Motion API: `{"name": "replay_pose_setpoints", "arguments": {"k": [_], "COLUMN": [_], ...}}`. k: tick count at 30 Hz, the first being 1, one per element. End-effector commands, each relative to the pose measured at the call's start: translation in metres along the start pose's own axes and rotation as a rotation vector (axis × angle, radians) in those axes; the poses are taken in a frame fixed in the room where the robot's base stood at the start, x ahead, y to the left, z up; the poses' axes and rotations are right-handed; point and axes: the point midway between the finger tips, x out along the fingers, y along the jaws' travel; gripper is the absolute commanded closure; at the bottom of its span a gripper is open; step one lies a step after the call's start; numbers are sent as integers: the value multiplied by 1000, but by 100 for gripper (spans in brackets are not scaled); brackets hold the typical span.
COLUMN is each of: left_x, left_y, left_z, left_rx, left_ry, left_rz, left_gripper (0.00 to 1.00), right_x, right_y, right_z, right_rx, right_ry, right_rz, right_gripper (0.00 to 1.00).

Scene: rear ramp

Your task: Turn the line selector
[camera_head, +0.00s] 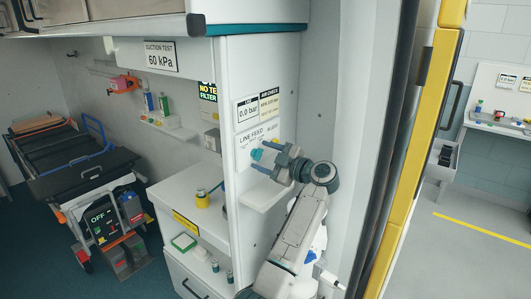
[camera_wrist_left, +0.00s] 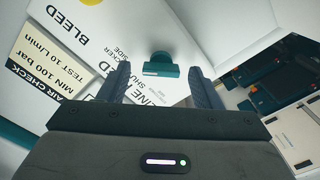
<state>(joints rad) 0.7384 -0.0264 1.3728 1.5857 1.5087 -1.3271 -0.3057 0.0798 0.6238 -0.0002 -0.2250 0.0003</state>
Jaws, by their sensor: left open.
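The line selector is a small teal knob (camera_head: 257,154) on the white wall panel, beside the "LINE FEED" label. In the left wrist view the knob (camera_wrist_left: 161,67) shows a pale mark on its near face and lies between the two fingertips, with a gap on each side. My left gripper (camera_head: 261,156) is open and faces the panel, its fingers on either side of the knob; it also shows in the left wrist view (camera_wrist_left: 159,75). I cannot tell how deep the knob sits between the fingers. My right gripper is not in view.
A gauge label (camera_head: 248,112) reading 0.0 bar is above the knob. A small white shelf (camera_head: 266,195) juts out below the gripper. A white counter (camera_head: 181,196) is to the left, and a yellow door edge (camera_head: 408,150) stands to the right.

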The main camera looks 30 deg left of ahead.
Motion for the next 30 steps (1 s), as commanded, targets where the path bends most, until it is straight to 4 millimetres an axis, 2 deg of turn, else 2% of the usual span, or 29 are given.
{"name": "replay_pose_setpoints", "arguments": {"k": [4, 5, 11, 12, 22, 30], "left_x": [0, 0, 0, 0, 0, 0], "left_y": [0, 0, 0, 0, -1, -2], "left_z": [0, 0, 0, 0, 1, 2], "left_rx": [0, 0, 0, 0, -45, -214], "left_ry": [0, 0, 0, 0, 1, 1], "left_rz": [0, 0, 0, 1, 1, 2], "left_gripper": [42, 46, 85, 86, 86, 86], "right_x": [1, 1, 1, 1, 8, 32], "right_y": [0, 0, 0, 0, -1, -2], "right_z": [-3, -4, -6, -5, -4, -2], "right_rx": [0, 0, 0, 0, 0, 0], "right_ry": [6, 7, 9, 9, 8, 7], "right_rz": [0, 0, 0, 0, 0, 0], "right_gripper": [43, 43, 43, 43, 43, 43]}}
